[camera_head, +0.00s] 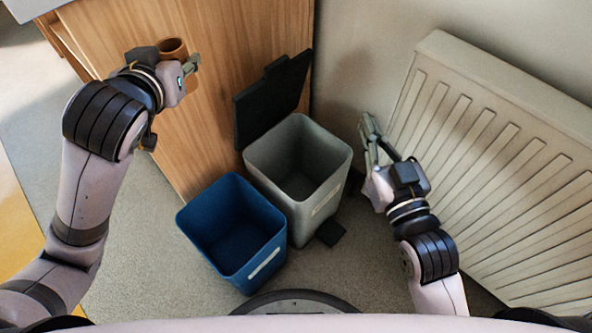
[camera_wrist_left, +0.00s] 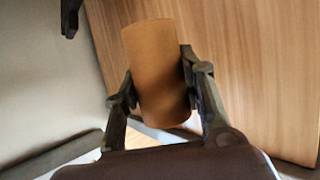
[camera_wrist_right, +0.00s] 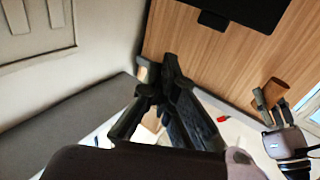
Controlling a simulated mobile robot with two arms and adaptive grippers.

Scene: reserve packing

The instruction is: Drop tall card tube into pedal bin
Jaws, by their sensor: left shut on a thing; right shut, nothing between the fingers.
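The brown tall card tube (camera_head: 173,46) is held up in front of the wooden panel at the upper left. My left gripper (camera_head: 186,74) is shut on it. In the left wrist view the tube (camera_wrist_left: 157,70) sits between both fingers; it also shows in the right wrist view (camera_wrist_right: 276,92). The grey pedal bin (camera_head: 335,168) stands at the centre with its black lid (camera_head: 270,98) raised and its black pedal (camera_head: 330,233) at the front. The tube is up and left of this bin. My right gripper (camera_head: 369,132) is shut and empty, right of the bin.
An open blue bin (camera_head: 262,270) without a lid stands directly in front and left of the pedal bin. A white radiator (camera_head: 490,170) is on the right wall. The wooden panel (camera_head: 205,125) stands behind the bins.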

